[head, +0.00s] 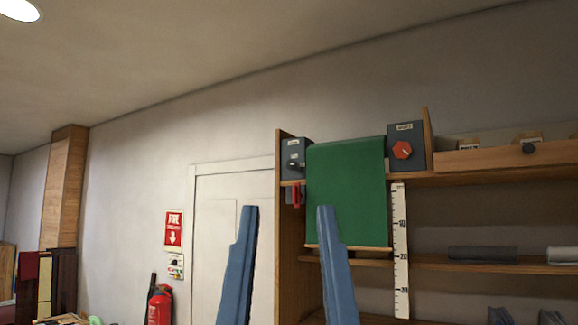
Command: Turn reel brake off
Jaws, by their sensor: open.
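A green cloth (346,195) hangs from a reel between two dark grey boxes on a wooden shelf. The right grey box (418,135) carries a red knob (402,150) and a small label. The left grey box (299,146) has a small label and a dark switch. A red handle (297,196) sits just below it. The labels are too small to read, so I cannot tell which control is the reel brake. My gripper (287,207) is open and empty, its two blue-grey fingers pointing up. The right finger overlaps the cloth in the picture; contact is unclear.
A white ruler (400,250) hangs right of the cloth. A wooden drawer (505,157) with a dark knob and a lower shelf (470,262) with rolls are at right. A white door (215,190), fire sign (173,229) and red extinguisher (159,307) are at left.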

